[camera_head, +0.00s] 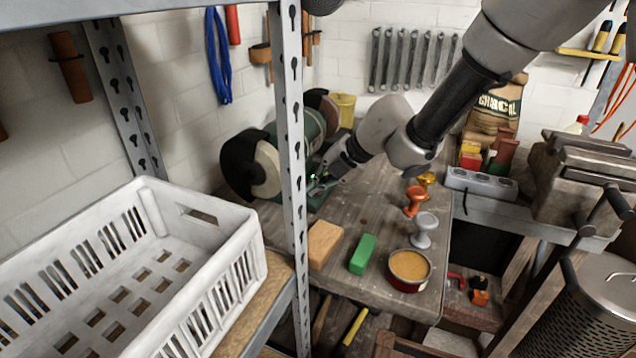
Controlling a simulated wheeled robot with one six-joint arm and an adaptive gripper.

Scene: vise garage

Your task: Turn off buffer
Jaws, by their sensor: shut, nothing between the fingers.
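The buffer (262,168) is a dark green bench machine with round wheels and dark guards, standing at the back left of the wooden workbench. A small green light shows at its front base, close to my fingertips. My gripper (325,180) is shut and empty, low at the front of the buffer's base. I cannot tell whether its fingertips touch the machine. The switch itself is too small to make out and is partly hidden by my gripper. A grey metal shelf post stands in front of part of the buffer.
A wooden block (324,244), green block (363,254), tin (409,269) and small figures (424,229) stand on the bench front. A white crate (130,265) sits on the shelf at left. The metal post (294,150) rises near my gripper. A vise (585,175) is at right.

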